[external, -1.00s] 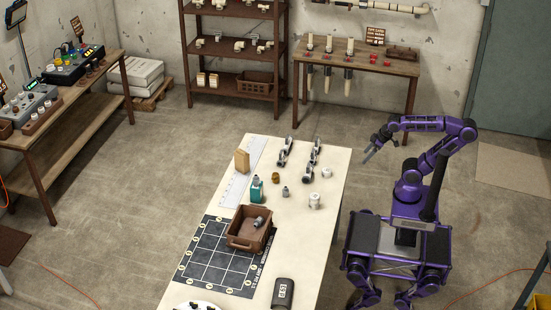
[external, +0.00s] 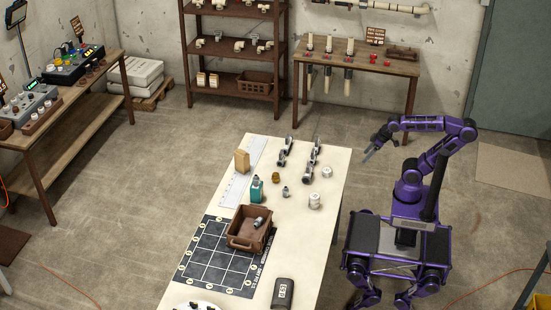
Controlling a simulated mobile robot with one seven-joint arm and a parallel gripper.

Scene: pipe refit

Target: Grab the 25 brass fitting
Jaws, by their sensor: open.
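A small brass-coloured fitting (external: 276,177) stands on the white table (external: 328,240), right of the teal bottle; any size mark on it is too small to read. My gripper (external: 369,152) is open and empty. It is off to the right of the table's far end, above table height and well apart from the brass fitting.
A grey fitting (external: 285,191) stands close to the brass one. White fittings (external: 315,201) are to its right, a teal bottle (external: 257,189) to its left. Grey clamps (external: 312,160) lie behind. A brown bin (external: 240,243) holding a grey part sits nearer the front.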

